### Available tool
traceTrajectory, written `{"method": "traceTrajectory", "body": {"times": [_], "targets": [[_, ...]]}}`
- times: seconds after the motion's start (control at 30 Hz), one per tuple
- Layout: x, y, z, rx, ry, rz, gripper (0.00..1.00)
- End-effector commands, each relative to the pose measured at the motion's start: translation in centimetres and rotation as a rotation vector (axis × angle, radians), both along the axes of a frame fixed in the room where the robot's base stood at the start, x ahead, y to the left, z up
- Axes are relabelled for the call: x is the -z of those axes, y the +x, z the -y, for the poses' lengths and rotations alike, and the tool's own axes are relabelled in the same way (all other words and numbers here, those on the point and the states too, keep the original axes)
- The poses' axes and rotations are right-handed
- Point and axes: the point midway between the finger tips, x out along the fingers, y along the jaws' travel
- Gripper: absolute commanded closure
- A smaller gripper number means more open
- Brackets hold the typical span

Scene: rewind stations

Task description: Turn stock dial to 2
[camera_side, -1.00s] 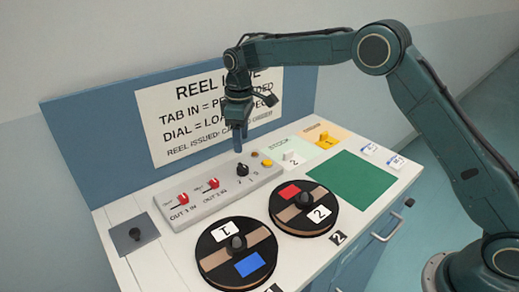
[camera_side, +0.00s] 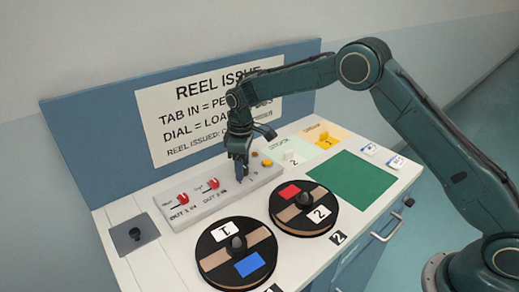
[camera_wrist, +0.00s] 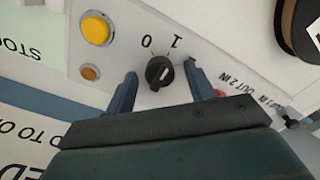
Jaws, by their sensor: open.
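In the side view, my gripper (camera_side: 242,175) points down over the control panel (camera_side: 218,206) and hides the dial. I cannot tell how far the fingertips are above the panel or exactly which label the pointer faces.
A yellow button (camera_wrist: 97,28) and a small amber lamp (camera_wrist: 90,73) sit beside the dial. Red switches (camera_side: 183,198) are to its left in the side view. Two black reels (camera_side: 237,253) (camera_side: 304,209) lie in front. The green mat (camera_side: 352,192) is bare.

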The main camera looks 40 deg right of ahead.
Motion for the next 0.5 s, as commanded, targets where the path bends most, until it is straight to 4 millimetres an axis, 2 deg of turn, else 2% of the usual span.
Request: {"method": "traceTrajectory", "body": {"times": [0.07, 0.3, 0.5], "targets": [[0.00, -0.01, 0.01, 0.000, 0.000, 0.000, 0.46], [-0.01, 0.00, 0.00, 0.000, 0.000, 0.000, 0.91], [-0.02, -0.01, -0.01, 0.005, 0.000, 0.000, 0.91]]}}
